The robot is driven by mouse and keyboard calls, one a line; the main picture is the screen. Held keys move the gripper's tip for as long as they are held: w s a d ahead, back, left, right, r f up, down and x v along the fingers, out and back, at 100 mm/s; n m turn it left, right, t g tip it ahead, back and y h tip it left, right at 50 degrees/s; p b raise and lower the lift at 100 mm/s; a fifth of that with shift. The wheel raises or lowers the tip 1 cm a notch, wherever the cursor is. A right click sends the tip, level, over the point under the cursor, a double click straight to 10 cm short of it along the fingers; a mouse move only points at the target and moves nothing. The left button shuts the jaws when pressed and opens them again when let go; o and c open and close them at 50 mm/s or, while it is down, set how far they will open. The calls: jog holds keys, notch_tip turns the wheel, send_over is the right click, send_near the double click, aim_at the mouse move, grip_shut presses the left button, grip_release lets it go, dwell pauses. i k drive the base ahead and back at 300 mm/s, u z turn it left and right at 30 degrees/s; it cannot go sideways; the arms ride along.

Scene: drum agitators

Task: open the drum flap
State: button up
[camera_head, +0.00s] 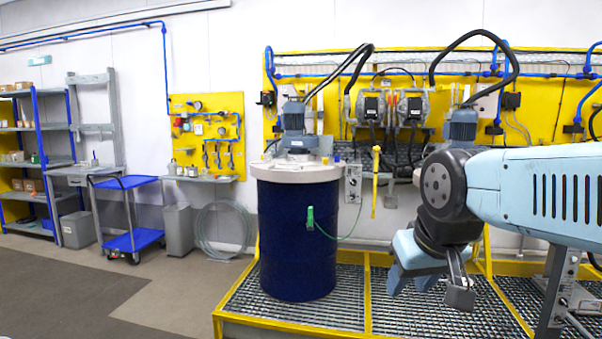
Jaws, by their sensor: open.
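A dark blue drum (297,238) stands upright on the grating in the middle of the view. A pale lid (296,171) covers its top, with an agitator motor (294,118) mounted above. The drum flap is too small to pick out on the lid from here; small light and yellow parts sit near the lid's right side. My gripper (430,285) hangs to the right of the drum, lower than the lid and apart from it. It is open, pointing down, with nothing visible between the fingers.
A green clamp (310,218) with a thin cable hangs at the drum's front. A grey control box (353,184) and a yellow-handled tool (375,182) are right of the drum. Yellow-framed grating (400,308) lies below.

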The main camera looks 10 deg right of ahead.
aim_at(281, 173)
jog(key=z, duration=0.1)
jog(key=k, duration=0.2)
jog(key=u, duration=0.4)
jog(key=i, duration=3.2)
jog(key=z, duration=0.35)
